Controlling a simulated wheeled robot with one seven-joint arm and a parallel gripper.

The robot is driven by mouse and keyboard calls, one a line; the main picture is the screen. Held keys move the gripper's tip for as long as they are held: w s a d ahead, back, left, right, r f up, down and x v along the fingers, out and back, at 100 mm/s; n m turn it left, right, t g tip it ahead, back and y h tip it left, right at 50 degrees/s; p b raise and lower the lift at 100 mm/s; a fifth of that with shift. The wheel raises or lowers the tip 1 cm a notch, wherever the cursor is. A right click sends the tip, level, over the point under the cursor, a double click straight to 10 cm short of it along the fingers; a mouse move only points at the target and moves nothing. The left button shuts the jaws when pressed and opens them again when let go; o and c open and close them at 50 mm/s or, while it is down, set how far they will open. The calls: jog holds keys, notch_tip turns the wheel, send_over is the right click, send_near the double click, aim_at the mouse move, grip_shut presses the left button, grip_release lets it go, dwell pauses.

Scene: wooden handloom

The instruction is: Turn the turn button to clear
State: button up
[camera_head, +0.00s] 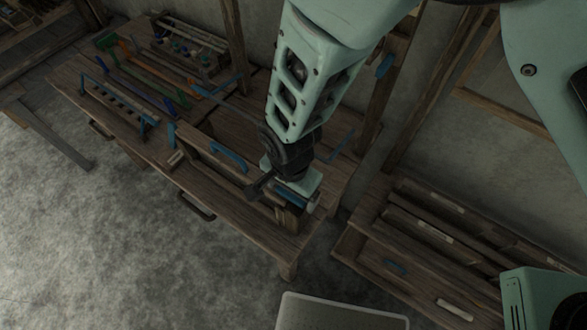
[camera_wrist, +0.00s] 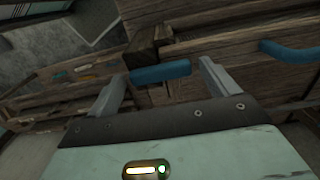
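A short blue bar, which looks like the turn button (camera_wrist: 160,73), is on the end of a dark wooden post in the wrist view. It lies roughly crosswise between my fingers. My gripper (camera_wrist: 161,69) is open, with one finger beyond each end of the bar and a narrow gap visible on both sides. In the head view my gripper (camera_head: 294,198) is at the right front corner of the wooden loom table (camera_head: 235,205), with blue showing below the wrist. The arm hides part of this corner. Whether a finger touches the bar from behind cannot be told.
A blue handle (camera_head: 230,157) is on the upright board left of my gripper. Blue and green rods and pegs fill the table's left end. A low wooden rack (camera_head: 430,235) stands at right. Grey floor (camera_head: 90,250) is open in front.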

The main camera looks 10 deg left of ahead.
aim_at(293, 210)
jog(key=c, duration=0.7)
jog(key=shift+c, duration=0.2)
jog(key=shift+n, duration=0.3)
jog(key=n+b, duration=0.1)
jog(key=n, duration=0.2)
jog(key=shift+s+a+b, duration=0.1)
jog(key=shift+s+b, duration=0.25)
jog(key=n, duration=0.2)
jog(key=n+b, duration=0.1)
jog(key=n, duration=0.1)
jog(key=shift+s, duration=0.35)
jog(key=n, duration=0.2)
jog(key=n+b, duration=0.1)
jog(key=s+n+b, duration=0.1)
jog(key=n, duration=0.1)
jog(key=shift+d+n, duration=0.3)
jog(key=n, duration=0.2)
jog(key=n+b, duration=0.1)
jog(key=n, duration=0.1)
jog(key=shift+s+d+n+b, duration=0.2)
jog(key=shift+d+n+b, duration=0.1)
jog(key=shift+d, duration=0.05)
jog(key=shift+n, duration=0.3)
